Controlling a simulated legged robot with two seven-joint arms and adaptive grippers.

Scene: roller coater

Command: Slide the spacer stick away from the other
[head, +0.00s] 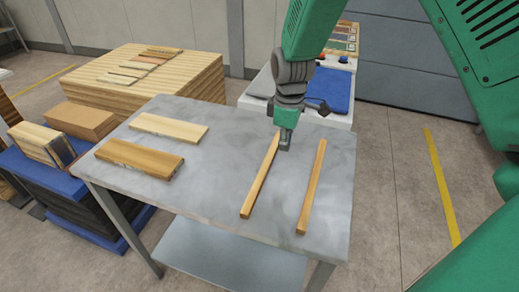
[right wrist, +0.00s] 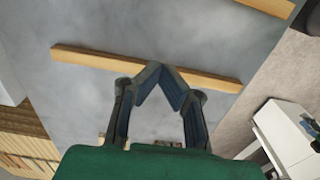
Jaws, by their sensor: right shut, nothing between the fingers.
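Two thin wooden spacer sticks lie on the grey metal table, roughly parallel with a gap between them. The left stick (head: 260,180) also crosses the right wrist view (right wrist: 95,60). The right stick (head: 312,190) shows partly at the top right of that view (right wrist: 268,6). My right gripper (head: 285,145) is shut and empty, pointing down at the far end of the left stick. In the right wrist view its fingertips (right wrist: 162,70) meet over the left stick. I cannot tell whether they touch it. My left gripper is not in view.
A light plank (head: 168,129) and a darker brown plank (head: 140,158) lie on the left of the table (head: 215,185). A wooden stack (head: 190,78) stands behind left, and a white unit with a blue top (head: 335,90) behind. The table's front middle is clear.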

